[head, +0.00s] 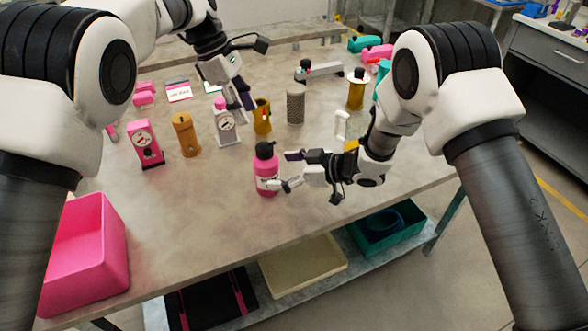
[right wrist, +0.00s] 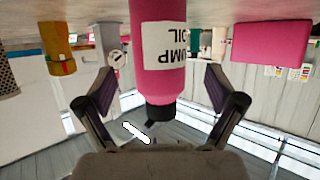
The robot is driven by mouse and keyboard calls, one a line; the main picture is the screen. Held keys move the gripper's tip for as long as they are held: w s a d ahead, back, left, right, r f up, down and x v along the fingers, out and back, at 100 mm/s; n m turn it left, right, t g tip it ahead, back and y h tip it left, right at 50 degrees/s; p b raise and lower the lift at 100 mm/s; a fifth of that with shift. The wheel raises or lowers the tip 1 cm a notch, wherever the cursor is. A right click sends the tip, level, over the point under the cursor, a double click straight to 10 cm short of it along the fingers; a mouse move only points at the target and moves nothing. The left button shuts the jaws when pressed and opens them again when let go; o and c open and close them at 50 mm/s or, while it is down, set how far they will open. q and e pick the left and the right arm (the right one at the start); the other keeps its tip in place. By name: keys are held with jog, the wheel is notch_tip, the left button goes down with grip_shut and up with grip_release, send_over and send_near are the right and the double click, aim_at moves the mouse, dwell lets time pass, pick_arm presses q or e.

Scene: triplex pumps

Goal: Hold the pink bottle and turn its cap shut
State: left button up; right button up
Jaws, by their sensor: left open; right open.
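The pink bottle (head: 265,174) stands upright near the front middle of the table, with a white label. Its black cap (head: 264,149) sits on top; whether it is tight cannot be told. My right gripper (head: 287,171) is open at the bottle's right side. In the right wrist view, the bottle (right wrist: 160,50) appears upside down between the spread fingers (right wrist: 160,88), with a visible gap on both sides and its black cap (right wrist: 160,109) toward the palm. My left gripper (head: 240,100) is open and empty farther back, above the table beside a white gauge stand.
The white gauge stand (head: 226,127), an orange cylinder (head: 186,136), a pink gauge block (head: 146,145) and a yellow mug-like part (head: 262,118) stand behind and left of the bottle. A pink bin (head: 88,258) is at front left.

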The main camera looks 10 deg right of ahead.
jog(key=x, duration=0.5)
jog(key=shift+d, duration=0.1)
